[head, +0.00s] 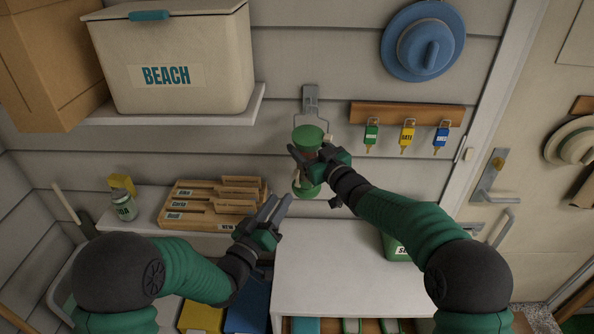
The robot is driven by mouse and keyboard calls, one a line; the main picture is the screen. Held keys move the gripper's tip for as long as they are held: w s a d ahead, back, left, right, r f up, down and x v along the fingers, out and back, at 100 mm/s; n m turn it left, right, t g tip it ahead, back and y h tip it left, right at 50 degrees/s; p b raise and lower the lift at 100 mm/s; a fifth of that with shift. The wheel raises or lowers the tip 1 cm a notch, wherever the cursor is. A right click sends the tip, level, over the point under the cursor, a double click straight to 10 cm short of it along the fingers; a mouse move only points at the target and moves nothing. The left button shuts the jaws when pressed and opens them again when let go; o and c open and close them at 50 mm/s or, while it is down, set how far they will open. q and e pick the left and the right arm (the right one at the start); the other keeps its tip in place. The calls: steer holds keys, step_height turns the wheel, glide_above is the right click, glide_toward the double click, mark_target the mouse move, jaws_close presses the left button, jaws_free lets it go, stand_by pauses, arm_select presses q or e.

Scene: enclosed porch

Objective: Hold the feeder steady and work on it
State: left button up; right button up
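The feeder (308,135) is a green-topped tube with a green base, and it hangs upright below a grey wall bracket (311,99). My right gripper (304,163) is at the middle of the feeder, with its dark fingers around the tube and appearing closed on it. The fingers and wrist hide part of the tube. My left gripper (276,207) is lower and to the left, apart from the feeder. Its two fingers point up and to the right with a gap between them, and nothing shows between them.
A white cabinet top (335,255) is mostly clear below. Labelled wooden trays (213,200) and a small tin (123,207) stand on a low shelf. A BEACH cooler (172,60) sits on a higher shelf. A key rack (405,114) and blue hat (423,42) hang right.

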mark_target(295, 178)
arm_select(q)
steer(key=w+d+m+y, duration=0.1)
steer(key=w, duration=0.1)
steer(key=w+d+m+y, duration=0.1)
steer(key=w, duration=0.2)
steer(key=w+d+r+m+y, duration=0.1)
steer(key=w+d+m, duration=0.1)
steer(key=w, duration=0.1)
steer(key=shift+w+r+g, duration=0.1)
steer(key=shift+w+g, duration=0.05)
steer(key=shift+g, duration=0.15)
jaws_close()
stand_by(1.4)
